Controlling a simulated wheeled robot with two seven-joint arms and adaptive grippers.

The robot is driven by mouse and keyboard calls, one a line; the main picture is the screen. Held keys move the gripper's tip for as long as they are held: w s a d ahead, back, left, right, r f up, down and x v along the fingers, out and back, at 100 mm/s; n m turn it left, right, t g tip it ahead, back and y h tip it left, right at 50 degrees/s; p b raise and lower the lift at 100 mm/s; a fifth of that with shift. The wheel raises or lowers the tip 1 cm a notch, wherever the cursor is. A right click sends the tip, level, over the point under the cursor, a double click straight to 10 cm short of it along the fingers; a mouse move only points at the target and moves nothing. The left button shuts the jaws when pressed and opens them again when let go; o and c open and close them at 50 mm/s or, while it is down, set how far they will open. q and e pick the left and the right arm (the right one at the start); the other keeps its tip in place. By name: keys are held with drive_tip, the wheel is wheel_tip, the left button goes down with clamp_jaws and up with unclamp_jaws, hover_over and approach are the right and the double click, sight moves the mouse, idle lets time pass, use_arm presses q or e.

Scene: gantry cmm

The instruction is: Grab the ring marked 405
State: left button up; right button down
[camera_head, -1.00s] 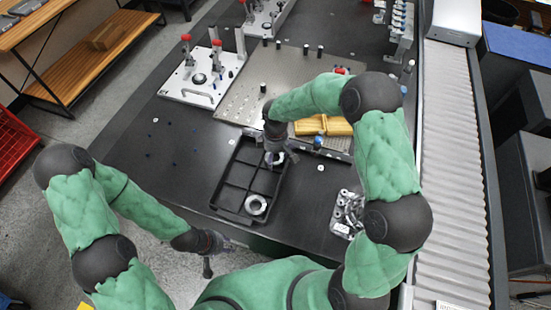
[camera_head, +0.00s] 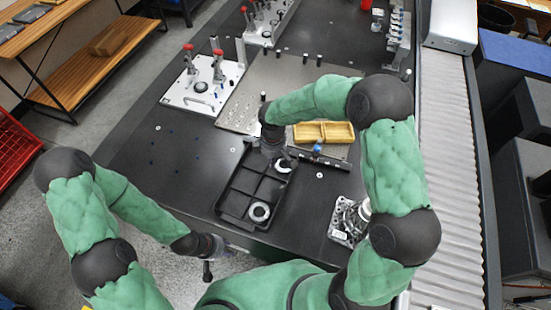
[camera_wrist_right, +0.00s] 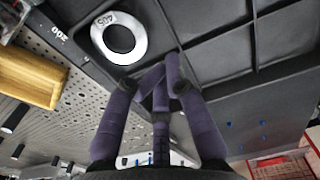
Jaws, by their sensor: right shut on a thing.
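The pale metal ring marked 405 (camera_wrist_right: 118,38) lies flat in a corner compartment of the black tray (camera_wrist_right: 215,32). The ring also shows in the head view (camera_head: 284,165), just below my right gripper (camera_head: 274,147). In the right wrist view my right gripper (camera_wrist_right: 156,82) has its purple fingers drawn together at the tray's corner, beside the ring. The ring's face and hole are uncovered and lie past the fingertips. The gripper appears shut on the tray's rim, though the contact is partly hidden. My left gripper (camera_head: 208,258) hangs off the table's front edge; its fingers are too small to read.
A yellow divided box (camera_head: 323,132) and a perforated plate (camera_head: 240,114) are beyond the tray. A holder with metal parts (camera_head: 346,222) stands to the right. The table left of the tray is largely clear.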

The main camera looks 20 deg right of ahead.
drive_tip(key=s+a+r+p, duration=0.3)
drive_tip(key=s+a+r, duration=0.4)
drive_tip(key=s, duration=0.2)
drive_tip(key=shift+c, duration=2)
unclamp_jaws()
drive_tip(key=shift+r, duration=0.1)
